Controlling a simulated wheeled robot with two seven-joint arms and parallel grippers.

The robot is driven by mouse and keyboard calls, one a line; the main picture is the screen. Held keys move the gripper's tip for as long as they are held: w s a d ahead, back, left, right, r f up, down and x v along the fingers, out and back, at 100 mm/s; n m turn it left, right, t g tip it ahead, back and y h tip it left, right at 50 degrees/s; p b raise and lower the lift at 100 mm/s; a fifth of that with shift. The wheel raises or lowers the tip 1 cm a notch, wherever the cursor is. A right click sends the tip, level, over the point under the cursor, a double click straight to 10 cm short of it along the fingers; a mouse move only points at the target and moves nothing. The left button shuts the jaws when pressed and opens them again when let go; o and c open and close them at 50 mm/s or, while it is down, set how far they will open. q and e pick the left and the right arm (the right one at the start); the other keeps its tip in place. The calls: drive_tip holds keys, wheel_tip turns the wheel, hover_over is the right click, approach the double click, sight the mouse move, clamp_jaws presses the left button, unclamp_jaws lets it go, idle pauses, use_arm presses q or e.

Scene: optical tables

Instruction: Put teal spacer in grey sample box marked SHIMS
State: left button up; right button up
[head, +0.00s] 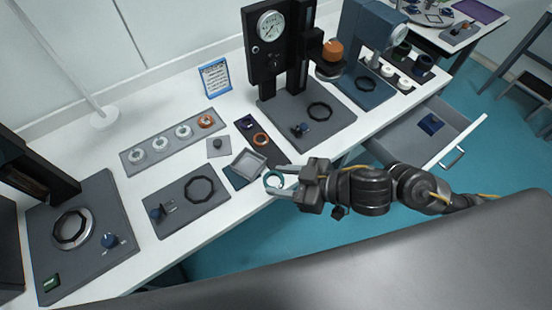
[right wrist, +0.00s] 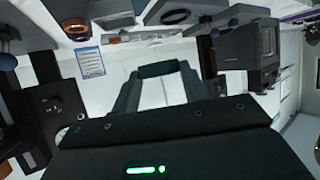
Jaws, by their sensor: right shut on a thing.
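In the right wrist view the spacer (right wrist: 158,69) shows as a dark teal band across the two fingertips (right wrist: 158,78). A small open grey box (head: 249,164) stands just up and left of the spacer and looks empty. No SHIMS marking can be read on it. My left gripper is not in view.
Behind the box, a dark mat (head: 246,139) holds an orange ring (head: 260,139) and a purple one (head: 247,122). A grey strip (head: 155,152) with several rings lies left. A dial press (head: 270,60) stands behind. An open drawer (head: 405,143) with a blue item juts out right.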

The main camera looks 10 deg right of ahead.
drive_tip(key=shift+w+f+b, duration=0.25)
drive_tip(key=shift+b, duration=0.2)
drive_tip(key=w+d+f+b, duration=0.2)
drive_tip(key=w+f+b, duration=0.1)
drive_tip(key=w+b, duration=0.55)
drive_tip(key=b, duration=0.2)
hover_over(282, 162)
drive_tip(key=s, duration=0.2)
drive_tip(key=f, duration=0.4)
drive_tip(key=shift+w+a+f, duration=0.15)
drive_tip(key=shift+a+f, duration=0.05)
drive_tip(key=shift+f, duration=0.05)
drive_tip(key=shift+w+d+f+b, duration=0.1)
drive_tip(key=shift+w+f+b, duration=0.2)
drive_tip(key=shift+w+f, duration=0.25)
drive_tip(key=f, duration=0.3)
drive_tip(key=shift+w+d+p, duration=0.1)
drive_tip(key=shift+w+p, duration=0.2)
drive_tip(key=shift+w, duration=0.05)
drive_tip(key=shift+f, duration=0.25)
